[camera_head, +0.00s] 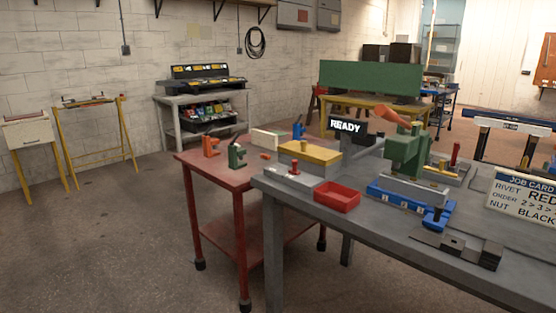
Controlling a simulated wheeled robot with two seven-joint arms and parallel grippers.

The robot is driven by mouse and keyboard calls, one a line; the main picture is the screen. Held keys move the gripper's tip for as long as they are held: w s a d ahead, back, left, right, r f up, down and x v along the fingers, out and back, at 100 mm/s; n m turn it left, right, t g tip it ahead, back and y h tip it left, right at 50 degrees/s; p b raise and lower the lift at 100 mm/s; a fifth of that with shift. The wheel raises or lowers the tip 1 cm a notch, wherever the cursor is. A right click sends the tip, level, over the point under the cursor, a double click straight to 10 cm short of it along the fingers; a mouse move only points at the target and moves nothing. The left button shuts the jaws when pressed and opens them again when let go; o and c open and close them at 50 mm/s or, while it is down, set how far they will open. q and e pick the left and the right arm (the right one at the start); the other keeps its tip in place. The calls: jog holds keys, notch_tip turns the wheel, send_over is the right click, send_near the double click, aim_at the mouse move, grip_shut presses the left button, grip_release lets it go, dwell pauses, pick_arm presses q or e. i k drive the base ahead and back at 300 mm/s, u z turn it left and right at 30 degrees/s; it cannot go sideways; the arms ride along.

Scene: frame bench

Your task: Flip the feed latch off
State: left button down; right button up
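No part labelled as the feed latch can be read, and I cannot tell which part it is. A grey box with a yellow top (310,152) stands at the left end of the grey bench (290,192). A small red knob (295,166) stands upright on a pale base in front of it. A green press (405,152) with an orange handle (393,115) stands farther right. A red upright lever (455,153) is beyond the press. A blue fixture (437,216) sits at the bench's front. Neither of my grippers is in view.
A red tray (337,196) lies near the bench's front edge. A sign (345,125) reads READY. A job card (524,196) stands at right. Dark blocks (454,246) lie at the front. A red cart (210,165) adjoins the bench; the left floor is open.

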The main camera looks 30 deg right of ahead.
aim_at(294, 171)
jog(key=z, duration=0.7)
jog(key=i, duration=1.1)
jog(key=z, duration=1)
